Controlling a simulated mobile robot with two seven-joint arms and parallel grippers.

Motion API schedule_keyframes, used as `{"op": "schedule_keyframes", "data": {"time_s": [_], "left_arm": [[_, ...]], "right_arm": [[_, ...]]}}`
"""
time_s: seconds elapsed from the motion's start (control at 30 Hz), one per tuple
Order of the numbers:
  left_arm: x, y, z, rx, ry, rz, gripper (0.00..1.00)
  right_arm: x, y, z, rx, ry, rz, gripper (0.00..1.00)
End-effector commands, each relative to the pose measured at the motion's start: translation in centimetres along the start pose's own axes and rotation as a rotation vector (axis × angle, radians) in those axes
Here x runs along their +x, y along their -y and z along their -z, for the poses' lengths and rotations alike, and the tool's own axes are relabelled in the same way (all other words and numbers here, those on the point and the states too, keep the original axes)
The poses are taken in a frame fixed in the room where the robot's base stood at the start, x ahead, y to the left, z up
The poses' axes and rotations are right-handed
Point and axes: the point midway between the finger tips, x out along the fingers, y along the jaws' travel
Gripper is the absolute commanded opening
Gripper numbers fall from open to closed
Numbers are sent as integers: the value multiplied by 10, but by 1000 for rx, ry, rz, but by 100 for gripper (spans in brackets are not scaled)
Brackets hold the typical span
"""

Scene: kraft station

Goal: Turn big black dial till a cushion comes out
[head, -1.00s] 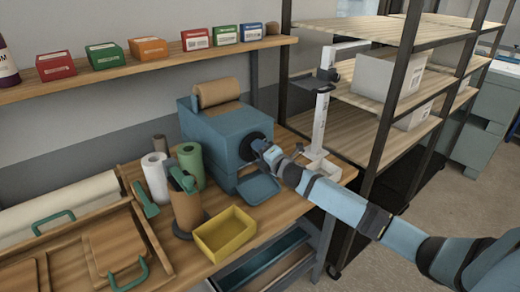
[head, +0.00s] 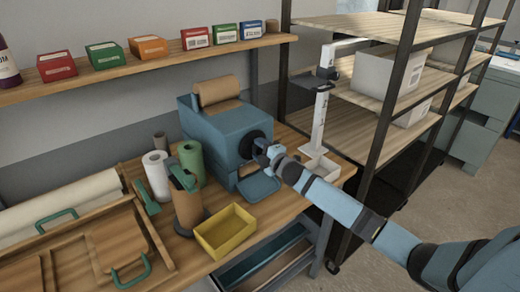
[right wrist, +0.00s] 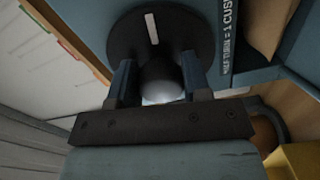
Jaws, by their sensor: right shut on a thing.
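The big black dial (head: 253,144) is on the front of the blue machine (head: 215,125). In the right wrist view the dial (right wrist: 122,38) is a dark disc with a white mark near its top and a rounded grip in the middle. My right gripper (head: 263,152) is at the dial; in the right wrist view its two fingers (right wrist: 158,78) straddle the grip and are shut on it. A brown paper roll (head: 215,91) sits on top of the machine. No cushion shows in the blue tray (head: 258,187) below the dial. My left gripper is not in view.
A white post (head: 319,120) stands behind my right arm, near the shelf rack (head: 370,128). Small boxes line the wall shelf (head: 150,68).

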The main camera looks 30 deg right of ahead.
Motion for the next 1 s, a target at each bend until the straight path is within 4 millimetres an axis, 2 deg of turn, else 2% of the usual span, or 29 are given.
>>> {"op": "schedule_keyframes", "data": {"time_s": [0.3, 0.33, 0.4, 0.43, 0.77, 0.87, 1.0], "left_arm": [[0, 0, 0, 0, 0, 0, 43], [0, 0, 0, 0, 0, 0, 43], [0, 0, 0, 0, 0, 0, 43], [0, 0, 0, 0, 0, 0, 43], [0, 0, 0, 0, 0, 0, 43], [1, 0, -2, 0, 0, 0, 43], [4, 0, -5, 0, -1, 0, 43]], "right_arm": [[0, 0, 0, 1, 0, 0, 21], [0, 0, 0, 1, 0, 0, 47], [0, 0, 0, 1, 0, 0, 63], [0, 0, 0, 1, 0, 0, 68], [-3, 1, 0, 0, 0, 1, 68], [-12, 2, -1, -1, 0, 1, 68], [-38, 4, -1, 0, 0, 3, 68]]}}
